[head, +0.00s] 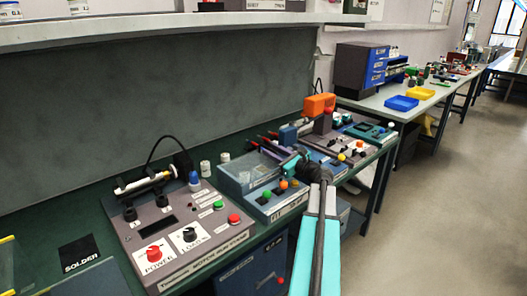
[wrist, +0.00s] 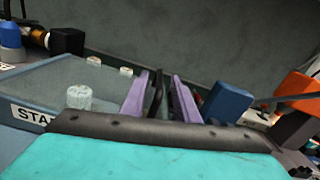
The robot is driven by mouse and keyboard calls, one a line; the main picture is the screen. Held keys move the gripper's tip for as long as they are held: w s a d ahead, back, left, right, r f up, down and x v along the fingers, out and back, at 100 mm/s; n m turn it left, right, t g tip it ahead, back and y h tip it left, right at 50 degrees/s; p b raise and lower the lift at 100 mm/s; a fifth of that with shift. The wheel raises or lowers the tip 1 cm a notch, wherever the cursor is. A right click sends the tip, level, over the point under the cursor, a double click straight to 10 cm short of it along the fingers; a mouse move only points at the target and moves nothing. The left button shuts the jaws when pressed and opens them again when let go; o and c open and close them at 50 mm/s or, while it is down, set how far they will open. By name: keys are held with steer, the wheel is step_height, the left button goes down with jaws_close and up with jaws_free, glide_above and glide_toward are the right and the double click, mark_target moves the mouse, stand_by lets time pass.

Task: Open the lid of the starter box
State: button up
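The starter box (head: 262,201) is a blue-grey box on the green bench, right of the motor run stand. Its lid (head: 243,172) is clear or greyish and looks shut. In the wrist view the lid (wrist: 50,85) lies at the left, with a pale round knob (wrist: 79,97) near its front edge and the label "STA" (wrist: 30,115) below. My gripper (wrist: 158,80) has two purple fingers, apart, with nothing clearly held. A dark upright thing shows between them. The fingers are right of the knob and do not touch it. In the head view my wrist hides the box's right side.
The motor run stand (head: 180,235) with knobs and buttons stands left of the box. A blue block (wrist: 227,102) and an orange device (wrist: 300,83) are right of my fingers. Small white cylinders (head: 205,168) stand behind. A shelf (head: 150,30) overhangs the bench.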

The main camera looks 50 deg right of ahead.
mark_target(260, 145)
steer(key=shift+w, duration=1.55)
steer(key=shift+d, duration=0.1)
jaws_close()
